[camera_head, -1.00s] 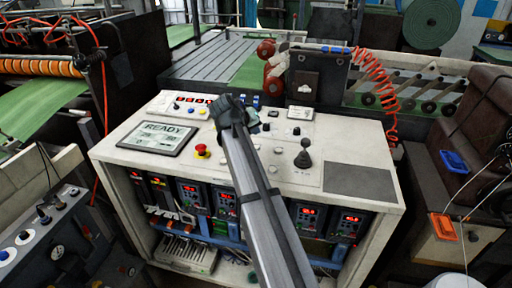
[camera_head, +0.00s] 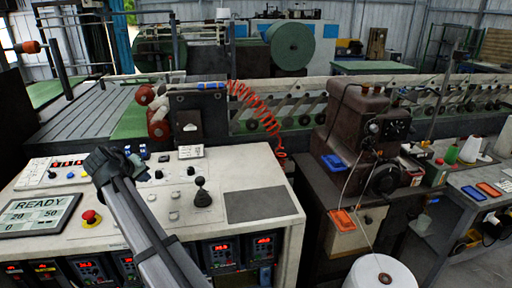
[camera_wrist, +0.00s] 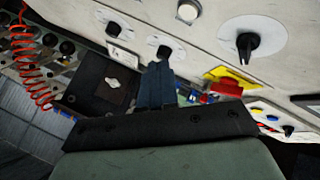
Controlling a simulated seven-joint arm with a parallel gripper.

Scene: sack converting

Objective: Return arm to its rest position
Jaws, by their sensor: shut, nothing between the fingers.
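My gripper (camera_head: 128,164) is at the end of my grey arm, which reaches up from the bottom of the head view. It is over the white control console (camera_head: 262,172), near its rows of buttons and knobs. In the wrist view my gripper (camera_wrist: 158,72) shows its fingers together with nothing between them. A black rotary knob on a white disc (camera_wrist: 247,45) and smaller knobs show beyond it on the panel. I cannot tell the exact gap between the fingers and the panel.
A READY display (camera_head: 38,214), red emergency button (camera_head: 91,217) and black joystick (camera_head: 201,193) are on the console. A red coiled hose (camera_head: 256,108) hangs behind.

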